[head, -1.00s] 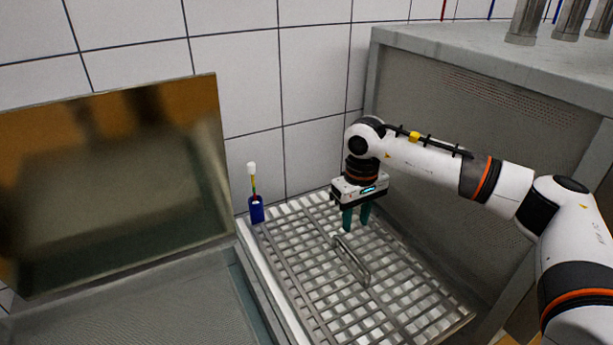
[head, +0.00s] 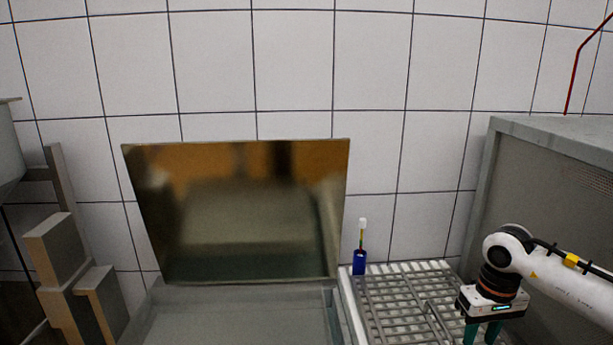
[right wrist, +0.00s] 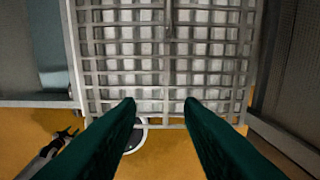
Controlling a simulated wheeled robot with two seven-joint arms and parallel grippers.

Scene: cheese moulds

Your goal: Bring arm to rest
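My right gripper (head: 482,337) points down at the lower right of the head view, to the right of the bar handle on the metal grid (head: 385,285). Its two green fingers are apart. In the right wrist view the open fingers (right wrist: 160,103) have nothing between them. They hang above the near edge of the grid, with orange floor beyond that edge. The fingertips are partly cut off by the bottom of the head view. My left gripper does not show in the head view.
A blue holder (head: 359,263) with a white-topped stick stands at the grid's far left corner. A tilted brownish metal panel (head: 240,215) rises behind an open basin (head: 230,320). A grey cabinet (head: 550,160) stands on the right, close to my right arm. Grey blocky stands (head: 60,255) are at left.

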